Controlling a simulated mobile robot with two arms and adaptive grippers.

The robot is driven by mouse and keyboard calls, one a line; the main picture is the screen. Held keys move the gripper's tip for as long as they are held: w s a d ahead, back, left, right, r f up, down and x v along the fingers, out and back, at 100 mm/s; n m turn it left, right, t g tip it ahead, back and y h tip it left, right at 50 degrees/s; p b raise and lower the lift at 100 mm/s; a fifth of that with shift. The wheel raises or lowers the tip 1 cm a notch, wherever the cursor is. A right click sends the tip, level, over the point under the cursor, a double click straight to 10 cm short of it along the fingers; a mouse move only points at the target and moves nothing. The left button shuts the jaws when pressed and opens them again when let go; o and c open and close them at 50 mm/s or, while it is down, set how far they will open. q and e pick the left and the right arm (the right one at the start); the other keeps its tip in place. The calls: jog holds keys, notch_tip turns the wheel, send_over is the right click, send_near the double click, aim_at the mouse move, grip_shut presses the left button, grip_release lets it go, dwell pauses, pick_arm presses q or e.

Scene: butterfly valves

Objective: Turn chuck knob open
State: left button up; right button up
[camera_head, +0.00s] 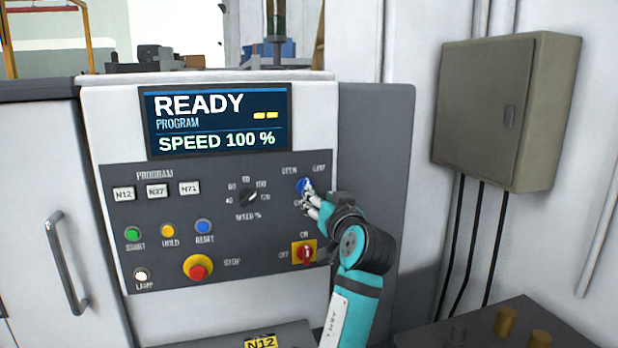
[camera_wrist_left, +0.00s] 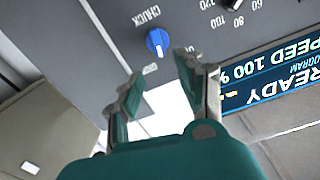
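The blue chuck knob (camera_head: 303,186) sits at the upper right of the machine's control panel. In the left wrist view the knob (camera_wrist_left: 157,42) shows whole, with a white pointer line and the label CHUCK beside it. The picture there is turned over. My left gripper (camera_head: 313,203) is close to the knob in the head view and covers part of it and its label. In the left wrist view my left gripper (camera_wrist_left: 160,75) is open, its two fingers apart and empty. The knob lies just beyond the fingertips, not between them. My right gripper is not in view.
The speed dial (camera_head: 249,197) is left of the knob. A red rotary switch (camera_head: 305,252) sits below it and the stop button (camera_head: 198,268) lower left. The display (camera_head: 215,120) reads READY. A grey wall box (camera_head: 500,110) hangs at the right.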

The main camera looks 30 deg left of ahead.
pick_arm(q)
jog(key=p+x, duration=0.3)
jog(key=x, duration=0.6)
jog(key=shift+a, duration=0.15)
grip_shut()
